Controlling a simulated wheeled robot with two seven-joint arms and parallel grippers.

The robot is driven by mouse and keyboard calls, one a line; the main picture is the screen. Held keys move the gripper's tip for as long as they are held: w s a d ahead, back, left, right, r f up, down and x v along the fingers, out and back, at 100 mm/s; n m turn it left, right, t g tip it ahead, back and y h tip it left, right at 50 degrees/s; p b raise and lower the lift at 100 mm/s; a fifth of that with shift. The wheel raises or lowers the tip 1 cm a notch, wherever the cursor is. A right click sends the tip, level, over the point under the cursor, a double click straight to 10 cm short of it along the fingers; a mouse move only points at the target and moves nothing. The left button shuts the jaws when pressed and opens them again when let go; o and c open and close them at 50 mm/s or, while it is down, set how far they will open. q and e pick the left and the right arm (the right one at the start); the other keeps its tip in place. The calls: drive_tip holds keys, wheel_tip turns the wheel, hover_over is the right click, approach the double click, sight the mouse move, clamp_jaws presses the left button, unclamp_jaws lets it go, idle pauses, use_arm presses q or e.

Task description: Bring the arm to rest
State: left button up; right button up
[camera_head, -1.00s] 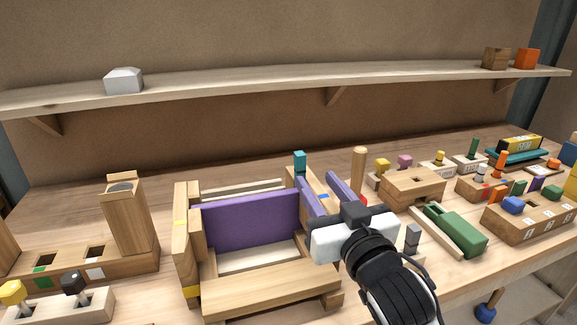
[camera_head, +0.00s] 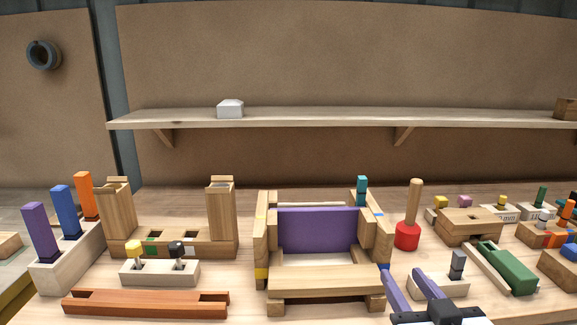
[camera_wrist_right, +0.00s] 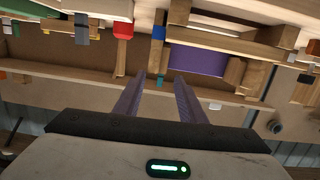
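My right gripper (camera_head: 412,287) shows at the bottom of the head view, right of the wooden frame with the purple panel (camera_head: 318,230). Its two purple fingers are apart with nothing between them. In the right wrist view the fingers (camera_wrist_right: 158,92) are also spread and empty, and the wooden frame's purple panel (camera_wrist_right: 197,61) shows beyond them. I cannot tell whether the gripper touches the bench. My left gripper is in neither view.
A red mallet (camera_head: 407,236) stands right of the frame. A grey peg block (camera_head: 440,287) is close by the right gripper. A green block (camera_head: 506,268) lies farther right. Wooden posts, pegs and a reddish-brown rail (camera_head: 145,303) fill the left. A shelf (camera_head: 350,118) runs behind.

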drive_tip(key=s+d+f+g, duration=0.1)
drive_tip(key=s+f+g, duration=0.2)
drive_tip(key=s+f, duration=0.3)
drive_tip(key=s+d+f+g, duration=0.1)
drive_tip(key=s+f+g, duration=0.25)
drive_tip(key=f, duration=0.55)
drive_tip(key=s+f+n+g, duration=0.1)
drive_tip(key=s+f+g, duration=0.3)
drive_tip(key=s, duration=0.5)
drive_tip(key=s+f+n+g, duration=0.1)
drive_tip(key=s+f+g, duration=0.1)
drive_tip(key=s+f, duration=0.55)
drive_tip(key=w+a+f+t+y, duration=0.2)
drive_tip(key=a+f+t, duration=0.3)
drive_tip(key=f, duration=0.5)
drive_tip(key=shift+w+a+f, duration=0.25)
drive_tip(key=shift+w+f, duration=0.1)
